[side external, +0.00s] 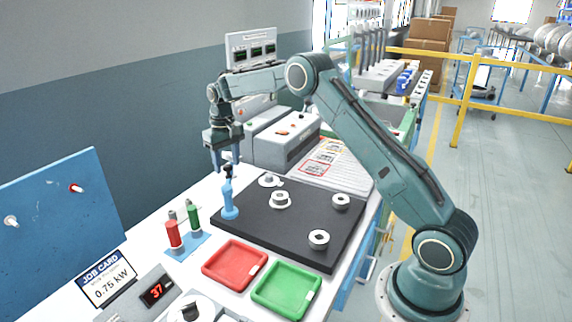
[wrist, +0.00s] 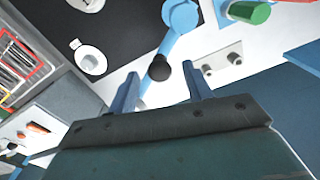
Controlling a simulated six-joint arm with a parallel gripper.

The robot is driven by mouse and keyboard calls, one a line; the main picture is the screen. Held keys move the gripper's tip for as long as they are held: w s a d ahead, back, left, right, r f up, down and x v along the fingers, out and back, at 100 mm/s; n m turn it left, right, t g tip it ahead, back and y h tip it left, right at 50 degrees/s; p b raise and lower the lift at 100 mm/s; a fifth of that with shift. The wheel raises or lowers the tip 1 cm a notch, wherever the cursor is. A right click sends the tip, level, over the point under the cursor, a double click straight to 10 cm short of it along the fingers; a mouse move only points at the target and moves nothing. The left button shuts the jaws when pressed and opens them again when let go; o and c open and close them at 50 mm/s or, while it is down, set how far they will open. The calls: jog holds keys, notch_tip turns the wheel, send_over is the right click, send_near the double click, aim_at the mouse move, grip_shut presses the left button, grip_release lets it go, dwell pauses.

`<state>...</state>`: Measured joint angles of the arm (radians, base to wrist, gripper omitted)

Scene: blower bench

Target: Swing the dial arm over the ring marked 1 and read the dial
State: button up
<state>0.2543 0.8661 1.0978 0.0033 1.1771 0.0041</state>
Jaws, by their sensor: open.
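A blue post (side external: 229,203) stands at the left edge of a black plate (side external: 245,229), with a dark knob (side external: 228,171) above it. In the wrist view, a blue arm (wrist: 172,40) runs from a round blue top to the black ball knob (wrist: 160,70). My gripper (side external: 227,168) points down over the post. Its two fingers are open in the wrist view (wrist: 160,75), with the knob between their tips; contact is not clear. Several pale rings, including one near the plate's middle (side external: 280,200), lie on the plate. Their numbers and the dial face cannot be read.
Red (side external: 235,264) and green (side external: 287,289) trays lie in front of the plate. Red (side external: 173,235) and green (side external: 194,217) bottles stand left of the post. A small display (side external: 157,291) shows a red 37. A grey machine (side external: 285,142) stands behind the plate.

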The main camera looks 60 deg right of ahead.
grip_shut()
jog(key=s+m, duration=0.7)
jog(key=m, duration=0.8)
jog(key=shift+s+a, duration=0.25)
dwell(0.3)
dwell(0.4)
grip_release()
